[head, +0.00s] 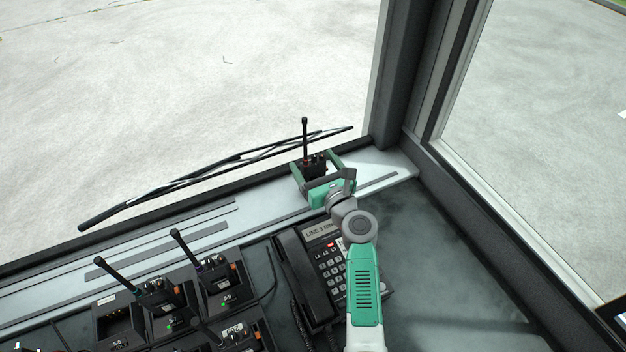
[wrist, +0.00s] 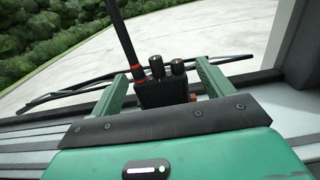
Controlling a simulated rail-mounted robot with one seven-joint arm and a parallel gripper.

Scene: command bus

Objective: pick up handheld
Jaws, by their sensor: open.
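A black handheld radio (head: 316,166) with a tall antenna stands upright on the ledge below the windscreen. My gripper (head: 317,162) is open around it, with one green finger on each side. In the wrist view the radio (wrist: 163,91) shows between the two fingers (wrist: 160,88), with its two knobs and red-ringed antenna base up. Gaps show between the fingers and the radio there. Its lower part is hidden behind my gripper. Two more handhelds, the left one (head: 163,297) and the right one (head: 216,278), stand in chargers at the lower left.
A desk phone (head: 325,265) with a black handset lies just below my arm. An empty charger slot (head: 118,322) is at the lower left. The windscreen and its wiper (head: 215,172) are behind the ledge. A window pillar (head: 398,70) rises to the right.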

